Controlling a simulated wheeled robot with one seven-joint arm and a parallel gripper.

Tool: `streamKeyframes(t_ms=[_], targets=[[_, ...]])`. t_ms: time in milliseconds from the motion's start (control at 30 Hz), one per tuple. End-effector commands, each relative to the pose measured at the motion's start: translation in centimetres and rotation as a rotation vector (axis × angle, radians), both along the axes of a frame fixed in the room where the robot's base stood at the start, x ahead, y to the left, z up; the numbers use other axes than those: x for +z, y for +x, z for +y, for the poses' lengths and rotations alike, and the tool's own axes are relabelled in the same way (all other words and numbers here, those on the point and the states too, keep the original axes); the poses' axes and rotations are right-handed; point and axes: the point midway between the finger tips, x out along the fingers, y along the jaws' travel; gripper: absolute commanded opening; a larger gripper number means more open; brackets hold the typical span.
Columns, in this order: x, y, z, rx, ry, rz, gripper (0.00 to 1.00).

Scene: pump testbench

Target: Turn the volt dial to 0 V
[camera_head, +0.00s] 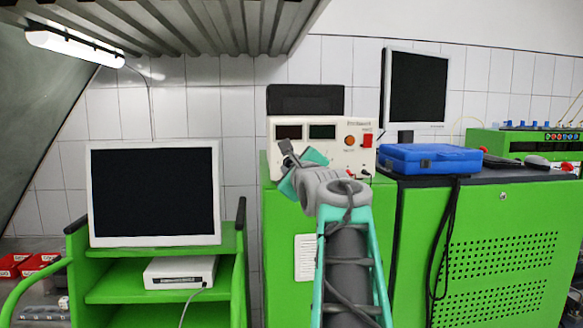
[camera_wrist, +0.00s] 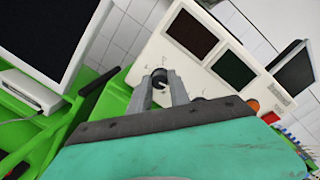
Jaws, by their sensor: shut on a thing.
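The power supply (camera_head: 345,155) is a cream box with two dark displays, standing on the green cabinet. In the wrist view its front panel (camera_wrist: 150,50) appears tilted. My gripper (camera_head: 284,146) reaches the lower left of the panel, below the left display (camera_head: 289,132). In the wrist view my gripper (camera_wrist: 167,85) has its two grey fingers around a small dark dial (camera_wrist: 159,76) and is shut on it. The dial's marking and setting cannot be read. In the head view the gripper and wrist hide the dial.
An orange knob (camera_head: 350,141) and a red switch (camera_head: 367,141) sit at the panel's right. A black box (camera_head: 305,98) lies on top of the supply. A blue case (camera_head: 430,157) stands to the right. A white monitor (camera_head: 154,193) stands left on a green cart.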

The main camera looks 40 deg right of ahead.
Motion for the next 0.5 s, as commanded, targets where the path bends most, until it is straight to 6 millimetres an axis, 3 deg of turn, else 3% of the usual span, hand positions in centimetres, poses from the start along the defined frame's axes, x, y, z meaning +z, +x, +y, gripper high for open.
streamKeyframes(t_ms=[500], targets=[[-0.31,0.11,0.10,0.001,-0.337,0.231,0.00]])
